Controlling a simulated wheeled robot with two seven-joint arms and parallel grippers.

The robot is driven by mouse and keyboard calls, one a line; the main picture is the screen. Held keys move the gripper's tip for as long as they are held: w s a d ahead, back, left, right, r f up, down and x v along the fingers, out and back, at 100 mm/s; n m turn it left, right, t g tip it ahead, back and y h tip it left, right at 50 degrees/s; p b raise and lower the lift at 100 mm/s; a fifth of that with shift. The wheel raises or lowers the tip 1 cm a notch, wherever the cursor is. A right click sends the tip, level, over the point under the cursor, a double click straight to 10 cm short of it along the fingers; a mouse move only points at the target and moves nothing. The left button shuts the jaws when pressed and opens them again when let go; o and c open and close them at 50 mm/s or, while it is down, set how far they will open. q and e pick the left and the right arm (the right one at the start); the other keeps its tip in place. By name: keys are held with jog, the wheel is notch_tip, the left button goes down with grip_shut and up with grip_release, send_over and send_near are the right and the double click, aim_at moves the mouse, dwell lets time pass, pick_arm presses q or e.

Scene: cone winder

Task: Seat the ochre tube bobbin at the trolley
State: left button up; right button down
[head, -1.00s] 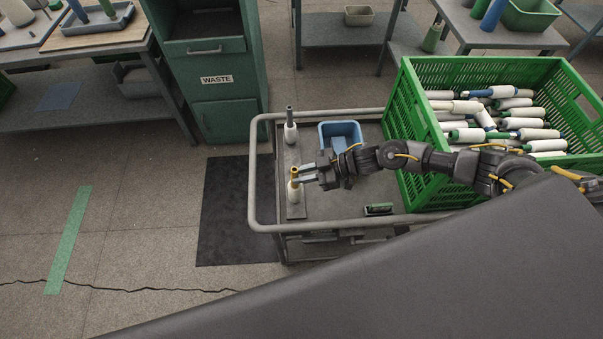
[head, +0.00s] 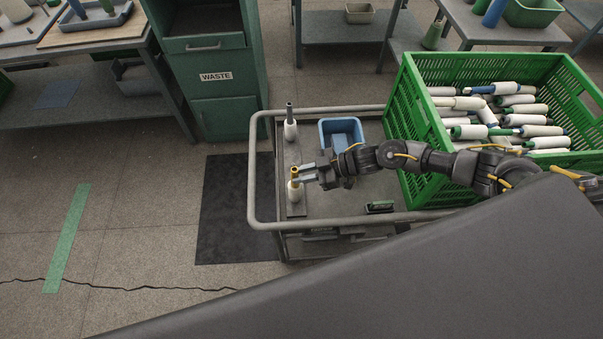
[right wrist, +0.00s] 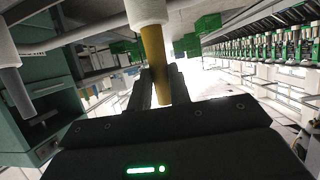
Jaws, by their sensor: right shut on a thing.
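The ochre tube bobbin (head: 294,193) stands upright at the near end of the grey strip on the trolley (head: 340,222), with white yarn below its ochre top. My right gripper (head: 300,179) is shut on its ochre tube. In the right wrist view the ochre tube (right wrist: 154,60) shows between the two fingers (right wrist: 153,88), with the white yarn beyond. Whether its foot is fully down on its seat cannot be told. A grey-topped bobbin (head: 290,128) stands upright at the far end of the same strip. My left gripper is not in view.
A blue bin (head: 341,126) stands on the trolley behind my right arm. A green crate (head: 413,135) full of bobbins stands at the right. The trolley's rail (head: 251,170) runs close left of the bobbin. A small dark green-marked item (head: 379,207) lies near the front edge.

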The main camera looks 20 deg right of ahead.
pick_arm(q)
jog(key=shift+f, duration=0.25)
pick_arm(e)
jog(key=shift+f, duration=0.35)
jog(key=c, duration=1.2)
grip_release()
jog(key=shift+d, duration=0.1)
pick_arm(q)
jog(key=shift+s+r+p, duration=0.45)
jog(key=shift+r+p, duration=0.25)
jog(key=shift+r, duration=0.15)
pick_arm(e)
jog(key=v, duration=0.7)
jog(key=shift+d, duration=0.35)
jog(key=shift+s+r, duration=0.15)
jog(key=shift+s, duration=0.05)
